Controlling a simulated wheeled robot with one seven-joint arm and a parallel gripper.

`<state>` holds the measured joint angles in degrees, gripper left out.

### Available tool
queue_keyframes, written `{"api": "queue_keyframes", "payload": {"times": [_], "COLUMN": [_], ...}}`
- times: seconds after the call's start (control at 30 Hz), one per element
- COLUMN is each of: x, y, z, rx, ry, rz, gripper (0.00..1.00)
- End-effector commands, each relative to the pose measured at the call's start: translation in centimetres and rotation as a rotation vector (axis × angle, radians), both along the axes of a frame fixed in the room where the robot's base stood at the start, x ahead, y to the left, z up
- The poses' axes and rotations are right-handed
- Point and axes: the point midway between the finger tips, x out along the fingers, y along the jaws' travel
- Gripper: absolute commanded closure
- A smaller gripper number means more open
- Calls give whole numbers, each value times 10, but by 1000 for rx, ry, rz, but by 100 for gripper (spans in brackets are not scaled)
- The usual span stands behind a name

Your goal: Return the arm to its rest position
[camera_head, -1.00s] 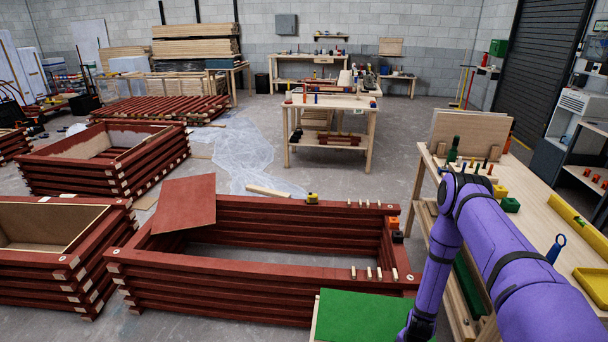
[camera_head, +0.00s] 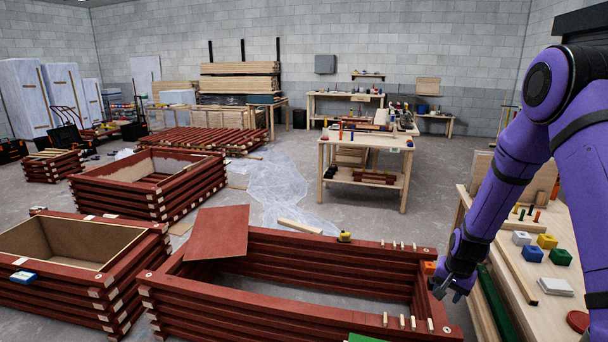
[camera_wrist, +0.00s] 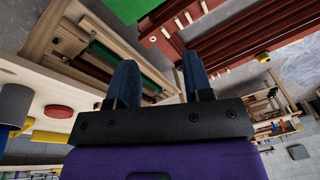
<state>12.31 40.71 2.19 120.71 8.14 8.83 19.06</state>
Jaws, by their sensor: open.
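My purple arm (camera_head: 505,170) comes in from the right in the head view, bent and reaching down. My gripper (camera_head: 451,290) hangs at its end, near the right end of the red batten frame (camera_head: 300,255). In the wrist view my gripper (camera_wrist: 160,72) shows two dark blue fingers spread apart with nothing between them. Whether the fingers touch the frame is not clear in the head view.
A workbench (camera_head: 545,310) with coloured blocks stands at the right, close to my arm. An orange block (camera_head: 429,267) sits at the frame's right end, beside my gripper. A red panel (camera_head: 218,232) lies across the frame's far left corner. Grey floor (camera_head: 365,215) is open behind.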

Motion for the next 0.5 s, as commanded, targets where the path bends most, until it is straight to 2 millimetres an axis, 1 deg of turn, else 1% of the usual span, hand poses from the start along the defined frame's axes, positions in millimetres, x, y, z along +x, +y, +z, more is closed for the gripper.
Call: {"api": "queue_keyframes", "payload": {"times": [0.03,0.1,0.27,0.3,0.5], "x": [0,-3,-14,-18,-45], "y": [4,9,20,23,38], "z": [23,50,111,125,192], "rx": [-5,-11,-25,-29,-51], "ry": [-15,-27,-56,-62,-96], "rz": [20,50,115,131,210], "gripper": [54,54,54,54,54]}}
